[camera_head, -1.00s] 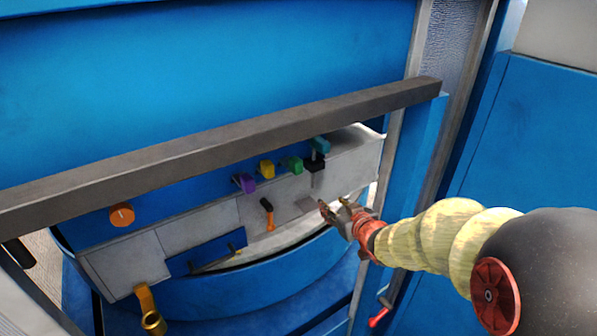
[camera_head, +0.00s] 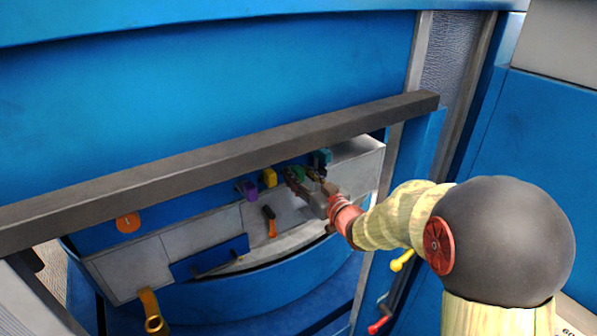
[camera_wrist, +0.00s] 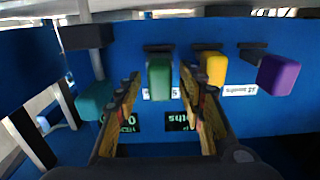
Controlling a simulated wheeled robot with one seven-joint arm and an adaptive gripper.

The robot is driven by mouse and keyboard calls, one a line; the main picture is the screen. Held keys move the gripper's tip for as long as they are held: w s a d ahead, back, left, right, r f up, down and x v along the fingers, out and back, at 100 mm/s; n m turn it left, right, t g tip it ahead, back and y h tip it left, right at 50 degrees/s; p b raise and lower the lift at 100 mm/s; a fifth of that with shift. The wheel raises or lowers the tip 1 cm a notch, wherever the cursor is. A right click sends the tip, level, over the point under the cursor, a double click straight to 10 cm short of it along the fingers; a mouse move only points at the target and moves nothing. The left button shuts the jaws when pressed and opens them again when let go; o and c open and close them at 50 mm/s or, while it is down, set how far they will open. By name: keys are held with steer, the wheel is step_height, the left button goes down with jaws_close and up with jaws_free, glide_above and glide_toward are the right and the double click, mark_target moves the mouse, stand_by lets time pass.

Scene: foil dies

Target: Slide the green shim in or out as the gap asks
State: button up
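The green shim (camera_wrist: 159,78) stands out from the blue panel, in the middle of the wrist view. My gripper (camera_wrist: 160,73) is open, with one finger on each side of the green shim. A gap shows between the shim and each finger, so I see no grip on it. In the head view my gripper (camera_head: 302,175) is up at the row of coloured shims and mostly hides the green one. How far the green shim is slid in, I cannot tell.
The yellow shim (camera_wrist: 213,68) and purple shim (camera_wrist: 278,75) are right of the green one in the wrist view. The teal shim (camera_wrist: 95,100) and a black block (camera_wrist: 86,37) are left. A dark grey bar (camera_head: 220,157) crosses above the row. An orange-handled tool (camera_head: 271,225) hangs below.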

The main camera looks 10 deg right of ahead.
steer(key=shift+w+a, duration=0.1)
steer(key=shift+w, duration=0.35)
steer(key=shift+s, duration=0.1)
jaws_close()
stand_by(0.6)
